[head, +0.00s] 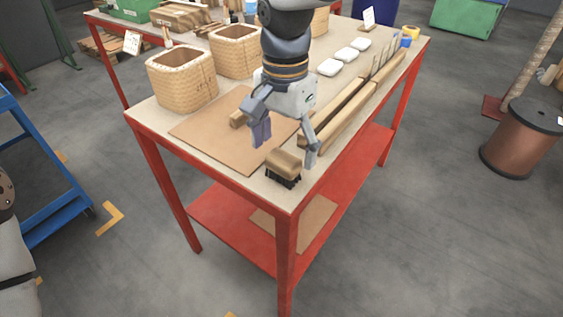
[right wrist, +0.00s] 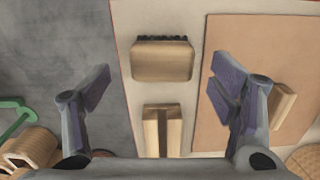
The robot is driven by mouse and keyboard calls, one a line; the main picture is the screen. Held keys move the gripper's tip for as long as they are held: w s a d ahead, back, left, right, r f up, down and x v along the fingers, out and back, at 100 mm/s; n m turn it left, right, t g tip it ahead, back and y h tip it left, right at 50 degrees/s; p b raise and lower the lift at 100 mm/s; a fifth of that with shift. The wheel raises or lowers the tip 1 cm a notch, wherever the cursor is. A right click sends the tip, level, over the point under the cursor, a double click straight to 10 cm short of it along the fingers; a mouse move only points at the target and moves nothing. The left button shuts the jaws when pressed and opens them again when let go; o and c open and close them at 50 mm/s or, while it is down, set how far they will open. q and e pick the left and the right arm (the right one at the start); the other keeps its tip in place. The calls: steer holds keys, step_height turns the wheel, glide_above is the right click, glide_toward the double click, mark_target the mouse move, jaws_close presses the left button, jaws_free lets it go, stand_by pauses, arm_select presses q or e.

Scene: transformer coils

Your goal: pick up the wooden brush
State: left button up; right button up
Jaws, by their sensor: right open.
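The wooden brush (head: 284,165) lies near the front corner of the table, its dark bristles facing the table's front edge. In the right wrist view the brush (right wrist: 162,61) shows ahead of the fingers, between their lines. My right gripper (head: 287,150) is open and empty, its fingers spread above the table around the brush's place; it also shows in the right wrist view (right wrist: 160,88). The fingers do not visibly touch the brush. My left gripper is not in view.
A brown board (head: 208,133) lies beside the brush, with a small wooden block (head: 238,119) on it. Long wooden bars (head: 350,118) lie along the right edge. Woven baskets (head: 182,80) and white pads (head: 330,67) stand farther back.

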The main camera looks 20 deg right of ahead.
mark_target(283, 156)
step_height(283, 156, down, 5)
steer(key=shift+a+r, duration=0.1)
steer(key=shift+r, duration=0.05)
steer(key=shift+w+f, duration=0.1)
steer(key=shift+f, duration=0.15)
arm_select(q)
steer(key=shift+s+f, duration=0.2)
arm_select(e)
steer(key=c, duration=1.3)
steer(key=shift+r, duration=0.55)
steer(key=r, duration=0.3)
steer(key=shift+s+r, duration=0.4)
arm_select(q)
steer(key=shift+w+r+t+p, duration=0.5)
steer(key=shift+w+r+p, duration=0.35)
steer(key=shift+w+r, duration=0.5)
arm_select(e)
steer(key=shift+s+d+r, duration=0.25)
steer(key=shift+s+r, duration=1.1)
steer(key=shift+s, duration=0.85)
steer(key=shift+s+d+r, duration=0.25)
steer(key=shift+s+r, duration=1.15)
steer(key=shift+s, duration=0.85)
steer(key=shift+s+d+r, duration=0.25)
steer(key=shift+s+r, duration=1.1)
steer(key=shift+s, duration=0.85)
